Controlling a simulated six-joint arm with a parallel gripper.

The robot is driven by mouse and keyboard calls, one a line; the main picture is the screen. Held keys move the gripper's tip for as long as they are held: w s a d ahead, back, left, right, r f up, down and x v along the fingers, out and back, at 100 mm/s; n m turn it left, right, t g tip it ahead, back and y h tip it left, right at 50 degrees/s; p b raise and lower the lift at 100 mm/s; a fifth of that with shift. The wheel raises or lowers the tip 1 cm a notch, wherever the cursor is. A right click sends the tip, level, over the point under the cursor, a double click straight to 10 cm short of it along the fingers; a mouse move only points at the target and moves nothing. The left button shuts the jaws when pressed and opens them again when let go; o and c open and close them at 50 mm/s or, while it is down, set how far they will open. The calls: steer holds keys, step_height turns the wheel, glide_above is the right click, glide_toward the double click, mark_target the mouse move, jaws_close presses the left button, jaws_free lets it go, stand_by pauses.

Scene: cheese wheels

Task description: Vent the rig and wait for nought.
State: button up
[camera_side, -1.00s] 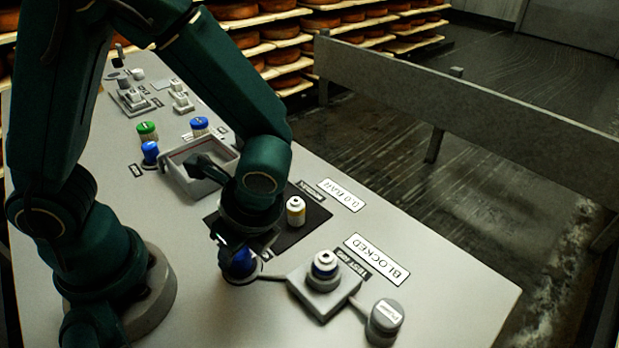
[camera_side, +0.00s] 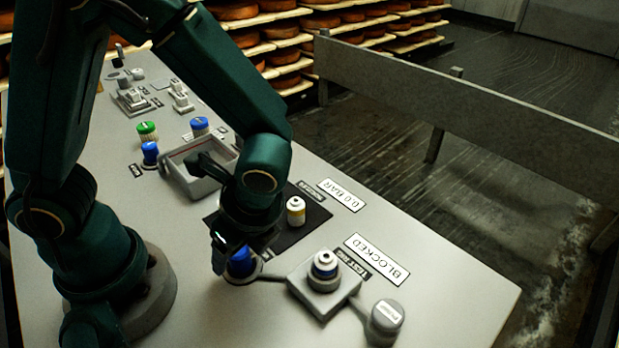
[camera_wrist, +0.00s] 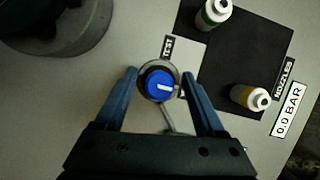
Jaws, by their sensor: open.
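The blue knob (camera_side: 242,262) stands on a round base near the front of the bench, joined by a grey line to the test block. In the wrist view the knob (camera_wrist: 160,84) has a white mark pointing right, beside a TEST label (camera_wrist: 167,47). My gripper (camera_wrist: 160,74) is open, with one finger on each side of the knob and gaps between. In the side view my gripper (camera_side: 232,250) is just over it. A sign (camera_side: 345,195) reads 0.0 BAR. Another sign (camera_side: 377,258) reads BLOCKED, beside the test block (camera_side: 312,299) with a white-and-blue nozzle (camera_side: 325,264) on it.
A nozzle with a yellow band (camera_side: 296,211) and a green-banded nozzle (camera_wrist: 213,13) stand on a black mat (camera_wrist: 232,75). A grey tray (camera_side: 172,158) lies behind, with green (camera_side: 147,131) and blue (camera_side: 199,126) caps. A grey round cap (camera_side: 385,319) is at front right.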

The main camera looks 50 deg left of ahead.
mark_target(247, 253)
steer(key=shift+v, duration=2.45)
steer(key=shift+a, duration=0.1)
steer(key=shift+w+a+r, duration=0.1)
steer(key=shift+w+r, duration=0.05)
steer(key=shift+w, duration=0.05)
steer(key=a+r+n+t+h, duration=0.4)
steer(key=r+n, duration=0.5)
steer(key=n, duration=0.7)
steer(key=shift+s+a+t+h, duration=0.15)
steer(key=shift+s+t+h, duration=0.25)
steer(key=shift+t, duration=0.8)
